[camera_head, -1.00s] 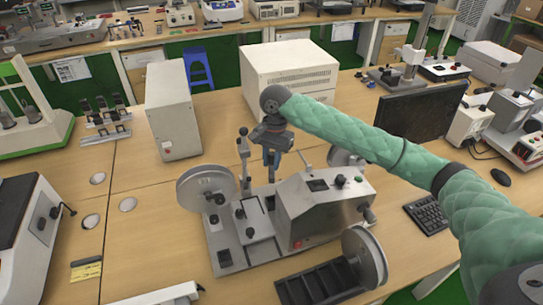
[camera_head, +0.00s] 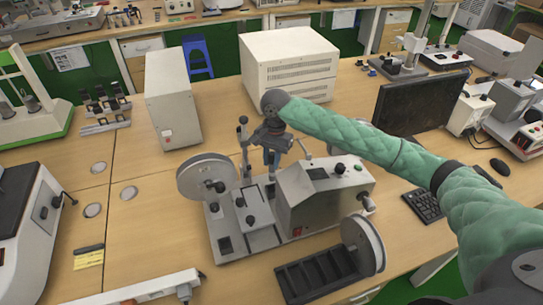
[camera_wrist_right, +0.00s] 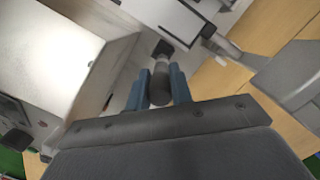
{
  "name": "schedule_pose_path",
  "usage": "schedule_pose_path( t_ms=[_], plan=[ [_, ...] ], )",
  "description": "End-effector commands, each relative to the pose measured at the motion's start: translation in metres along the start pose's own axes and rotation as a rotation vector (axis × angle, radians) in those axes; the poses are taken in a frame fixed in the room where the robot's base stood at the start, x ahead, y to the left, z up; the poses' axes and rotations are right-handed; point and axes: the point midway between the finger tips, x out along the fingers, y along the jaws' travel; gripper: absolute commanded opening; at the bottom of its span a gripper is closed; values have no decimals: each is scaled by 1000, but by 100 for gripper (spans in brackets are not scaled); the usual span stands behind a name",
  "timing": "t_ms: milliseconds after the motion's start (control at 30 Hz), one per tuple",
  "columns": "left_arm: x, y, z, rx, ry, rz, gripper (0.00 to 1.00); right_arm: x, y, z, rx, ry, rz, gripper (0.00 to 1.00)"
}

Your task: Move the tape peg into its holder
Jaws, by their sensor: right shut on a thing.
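A grey machine (camera_head: 222,238) with disc reels stands on the wooden bench in the head view. My right gripper (camera_head: 272,158) reaches down over the rear of the machine, beside its box-shaped housing (camera_head: 322,205). In the right wrist view, the blue fingers of this gripper are shut on a dark round peg (camera_wrist_right: 160,84), which appears to be the tape peg. A small black block (camera_wrist_right: 163,49) shows just past the peg's tip; I cannot tell whether they touch. I cannot clearly pick out the peg's holder. My left gripper is not in view.
A reel (camera_head: 206,180) stands left of my gripper and another reel (camera_head: 363,245) stands front right, by a black slotted tray (camera_head: 318,274). An upright lever (camera_head: 244,140) is close to the gripper's left. A monitor (camera_head: 418,103) and a white box (camera_head: 290,65) stand behind.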

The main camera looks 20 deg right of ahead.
Motion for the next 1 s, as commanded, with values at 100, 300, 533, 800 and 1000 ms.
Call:
schedule_pose_path(
  t_ms=[100,300,533,800,1000],
  plan=[
    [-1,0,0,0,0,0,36,6,0,-1,1,-1,0,0],
    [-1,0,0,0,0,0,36,15,0,-2,1,-1,-1,0],
    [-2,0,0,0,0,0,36,25,0,-4,0,-1,0,0],
    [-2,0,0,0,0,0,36,29,0,-4,0,0,0,0],
    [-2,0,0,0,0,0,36,28,0,-4,-2,1,-1,0]
  ],
)
